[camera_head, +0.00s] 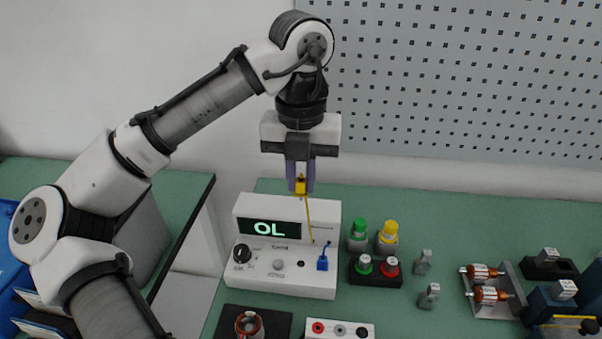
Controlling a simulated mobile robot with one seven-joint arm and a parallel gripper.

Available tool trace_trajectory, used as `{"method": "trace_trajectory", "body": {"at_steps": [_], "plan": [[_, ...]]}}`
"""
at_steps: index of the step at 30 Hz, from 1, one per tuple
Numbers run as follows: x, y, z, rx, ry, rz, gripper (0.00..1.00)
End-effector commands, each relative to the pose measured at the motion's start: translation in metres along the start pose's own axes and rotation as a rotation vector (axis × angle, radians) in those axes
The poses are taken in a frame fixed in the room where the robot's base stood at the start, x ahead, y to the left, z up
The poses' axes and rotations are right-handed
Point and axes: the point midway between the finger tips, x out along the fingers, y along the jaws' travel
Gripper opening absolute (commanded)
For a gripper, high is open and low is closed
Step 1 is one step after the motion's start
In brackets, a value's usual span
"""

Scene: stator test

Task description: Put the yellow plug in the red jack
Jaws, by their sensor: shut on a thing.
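My gripper (300,188) points straight down above the back of the white meter. Its purple fingers are shut on the yellow plug (300,186). A thin yellow lead hangs from the plug down to the meter's right side. A red jack (318,327) shows at the left end of a small white box (345,322) at the bottom edge of the view, beside a grey and a dark one. The gripper is well above and behind this box. The box's lower part is cut off by the frame.
The white meter (270,280) reads "OL" and has a blue plug (322,261) at its right front. Green- and yellow-capped bottles (388,238) and a black block with green and red knobs (375,281) stand right of it. A copper-wound part (249,324) sits in front.

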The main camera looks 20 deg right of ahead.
Motion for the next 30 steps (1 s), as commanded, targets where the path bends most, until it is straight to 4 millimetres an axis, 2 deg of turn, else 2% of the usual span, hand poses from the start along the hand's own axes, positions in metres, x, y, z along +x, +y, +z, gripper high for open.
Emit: {"method": "trace_trajectory", "body": {"at_steps": [13,30], "plan": [[-0.002,-0.002,-0.005,0.001,0.0,0.0,0.0],[-0.003,-0.032,-0.085,0.004,-0.001,0.0,0.0]]}}
